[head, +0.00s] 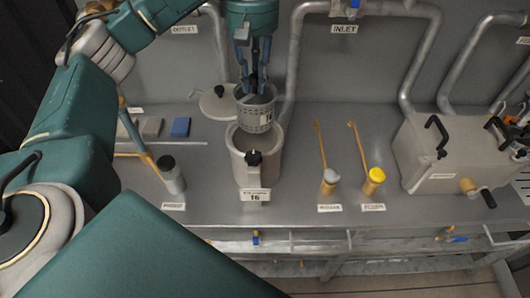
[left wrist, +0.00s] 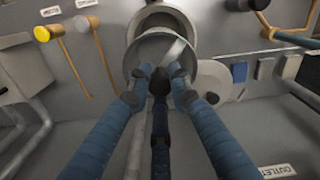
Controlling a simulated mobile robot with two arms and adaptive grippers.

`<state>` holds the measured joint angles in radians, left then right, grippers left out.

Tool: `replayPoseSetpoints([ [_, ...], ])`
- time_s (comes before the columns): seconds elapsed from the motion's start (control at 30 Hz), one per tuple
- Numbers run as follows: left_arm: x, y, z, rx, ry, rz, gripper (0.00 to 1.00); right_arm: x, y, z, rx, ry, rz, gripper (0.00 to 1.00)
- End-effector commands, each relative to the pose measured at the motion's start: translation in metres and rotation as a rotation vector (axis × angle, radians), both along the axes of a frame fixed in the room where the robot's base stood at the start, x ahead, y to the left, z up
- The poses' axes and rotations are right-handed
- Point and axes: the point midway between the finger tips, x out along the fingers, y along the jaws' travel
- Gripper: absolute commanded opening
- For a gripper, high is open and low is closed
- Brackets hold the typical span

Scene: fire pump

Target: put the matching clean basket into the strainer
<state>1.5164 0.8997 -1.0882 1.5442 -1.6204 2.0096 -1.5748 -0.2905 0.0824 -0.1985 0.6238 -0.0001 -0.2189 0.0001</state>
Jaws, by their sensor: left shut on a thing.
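The round perforated metal basket (head: 253,117) hangs upright from my left gripper (head: 256,86), which is shut on it from above. A small tag on the basket is too small to read surely. The grey cylindrical strainer (head: 240,170) stands open on the bench with a plate reading 16. The basket is over its mouth; whether its bottom edge is inside I cannot tell. In the left wrist view, my gripper's blue fingers (left wrist: 159,82) meet inside the basket's rim (left wrist: 134,55), with the strainer's rim (left wrist: 160,8) beyond it.
A round lid (head: 212,108) lies behind the strainer. A dark-topped canister (head: 172,175) stands left, near small grey and blue blocks (head: 181,127). Pipes (head: 297,70) rise behind.

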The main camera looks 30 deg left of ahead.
Motion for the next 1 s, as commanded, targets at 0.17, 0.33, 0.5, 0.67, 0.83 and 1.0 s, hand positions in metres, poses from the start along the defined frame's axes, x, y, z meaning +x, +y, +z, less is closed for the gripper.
replayPoseSetpoints([
  [0.17,-0.002,-0.001,-0.032,-0.001,0.007,-0.002,0.00,0.009,0.003,-0.006,0.004,-0.012,-0.001,0.40],
  [0.33,-0.003,0.000,-0.069,0.000,0.007,0.001,0.00,-0.011,0.004,-0.006,0.004,0.013,-0.001,0.40],
  [0.5,-0.003,0.000,-0.112,0.002,0.007,-0.001,0.00,-0.031,0.004,0.004,0.003,0.043,0.000,0.40],
  [0.67,-0.003,0.000,-0.142,0.000,0.004,-0.001,0.00,-0.023,0.005,0.011,0.004,0.033,0.001,0.40],
  [0.83,-0.002,0.000,-0.157,0.000,0.001,0.001,0.00,-0.004,0.006,0.015,0.006,0.003,0.001,0.40],
  [1.0,-0.003,0.000,-0.181,0.000,0.005,-0.001,0.00,-0.001,0.005,0.023,0.006,0.000,0.002,0.40],
])
